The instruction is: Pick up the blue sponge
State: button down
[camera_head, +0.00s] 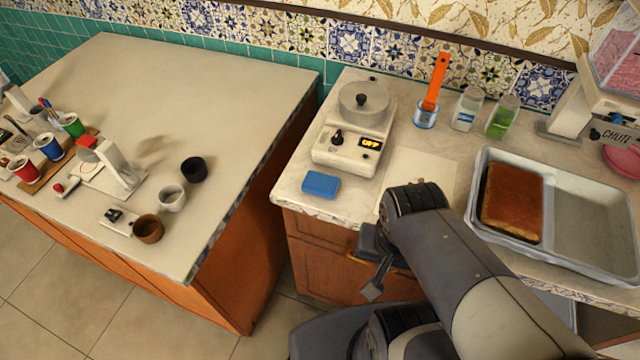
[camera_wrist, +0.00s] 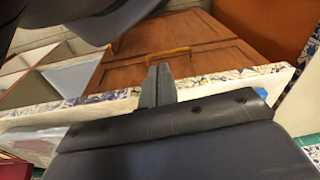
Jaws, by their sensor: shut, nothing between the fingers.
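The blue sponge (camera_head: 321,184) lies flat on the right counter, near its front left corner, in front of the white hot-plate device. My gripper (camera_head: 372,291) hangs in front of the counter edge, below the countertop, to the right of the sponge and apart from it. Its fingers also show in the wrist view (camera_wrist: 158,80), pressed together and empty. In the wrist view a small blue patch (camera_wrist: 261,92) shows at the counter edge on the right; it looks like part of the sponge, the rest hidden.
The white device (camera_head: 350,140) with a metal pot stands behind the sponge. A grey tray (camera_head: 595,267) holding a brown cake is on the right. An orange-handled tool (camera_head: 436,78) stands at the back. A gap separates the left counter (camera_head: 170,85), with several cups.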

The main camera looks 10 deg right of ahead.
aim_at(320, 181)
jog(key=c, duration=2.1)
grip_release()
jog(key=shift+c, duration=0.2)
